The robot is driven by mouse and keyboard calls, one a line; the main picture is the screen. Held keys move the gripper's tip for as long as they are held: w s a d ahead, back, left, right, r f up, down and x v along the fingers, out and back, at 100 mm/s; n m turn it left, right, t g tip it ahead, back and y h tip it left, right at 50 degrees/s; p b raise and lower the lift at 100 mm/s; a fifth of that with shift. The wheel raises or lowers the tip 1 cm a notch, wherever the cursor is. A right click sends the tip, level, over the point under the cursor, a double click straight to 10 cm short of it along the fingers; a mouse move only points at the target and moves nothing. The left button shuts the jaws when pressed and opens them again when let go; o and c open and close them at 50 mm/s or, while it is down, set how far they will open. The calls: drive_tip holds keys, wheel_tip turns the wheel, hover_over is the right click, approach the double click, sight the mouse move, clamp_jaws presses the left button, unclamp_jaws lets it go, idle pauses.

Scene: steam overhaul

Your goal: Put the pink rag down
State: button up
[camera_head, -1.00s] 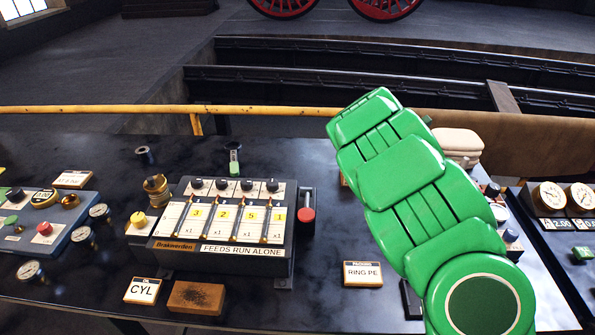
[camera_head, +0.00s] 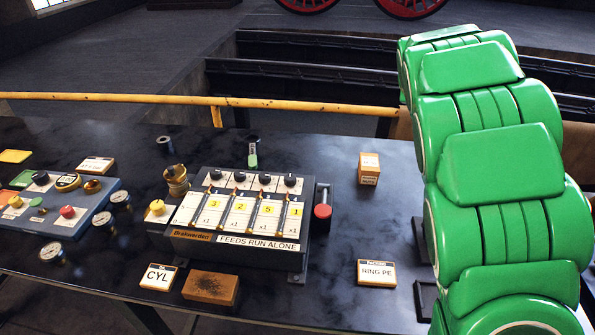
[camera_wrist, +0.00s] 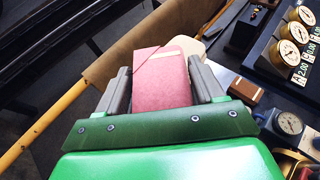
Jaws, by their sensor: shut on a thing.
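The pink rag (camera_wrist: 160,78) shows in the wrist view as a flat, folded, boxy piece with a pale strip near its far end. My gripper (camera_wrist: 161,84) is shut on it, with one grey finger on each side. A pale beige thing (camera_wrist: 189,46) lies just beyond the rag. I cannot tell whether the rag touches it or the bench under it. In the head view my green arm hides the gripper and the rag.
The dark bench (camera_head: 345,225) carries a feed panel (camera_head: 240,215), a blue gauge panel (camera_head: 62,210), a brown block (camera_head: 210,287), a RING PE label block (camera_head: 377,273) and a small box (camera_head: 369,168). A yellow rail (camera_head: 300,106) runs behind. Dials (camera_wrist: 290,48) stand right in the wrist view.

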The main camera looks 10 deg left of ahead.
drive_tip(key=w+a+r+n+t+y, duration=0.25)
drive_tip(key=w+a+n+y, duration=0.25)
drive_tip(key=w+a, duration=0.4)
drive_tip(key=n+g+y, duration=0.7)
drive_tip(key=n+y, duration=1)
drive_tip(key=n, duration=0.1)
hover_over(297, 170)
wheel_tip(297, 170, down, 3)
drive_tip(key=shift+m+t, duration=0.25)
drive_tip(key=shift+m, duration=0.05)
wheel_tip(297, 170, down, 27)
drive_tip(key=shift+d+f, duration=0.1)
drive_tip(key=shift+f, duration=0.05)
drive_tip(key=shift+f, duration=0.1)
drive_tip(key=o, duration=1)
drive_tip(key=shift+o, duration=0.2)
